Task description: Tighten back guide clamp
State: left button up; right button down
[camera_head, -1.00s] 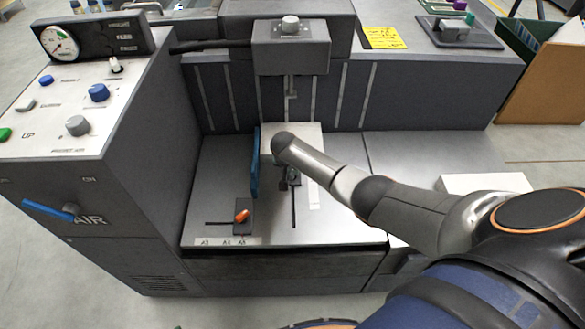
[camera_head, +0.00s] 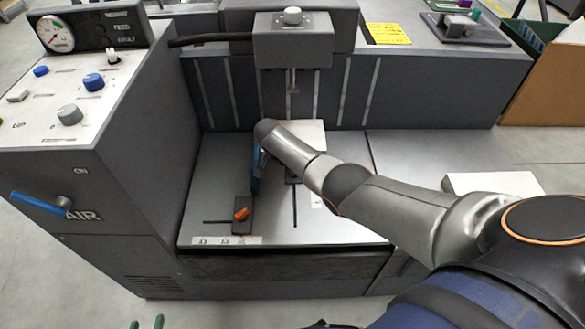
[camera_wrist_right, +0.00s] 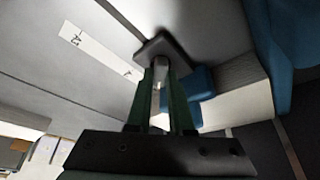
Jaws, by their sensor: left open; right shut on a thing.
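The back guide clamp is a dark plate (camera_wrist_right: 160,46) with a small grey knob, seen close in the right wrist view. My right gripper (camera_wrist_right: 160,75) is shut on this knob, its green fingers on both sides. In the head view my right arm hides the gripper and most of the clamp; a dark bit of it (camera_head: 292,180) shows beside the arm. A blue piece (camera_wrist_right: 201,84) sits next to the clamp.
The blue side guide (camera_head: 256,175) stands left of my right arm. A second clamp with an orange lever (camera_head: 241,214) lies near the tray's front. A grey box with a knob (camera_head: 292,42) overhangs the tray (camera_head: 215,180). The control panel (camera_head: 85,90) rises on the left.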

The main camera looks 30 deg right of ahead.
dwell(0.3)
jog(key=c, duration=0.8)
grip_release()
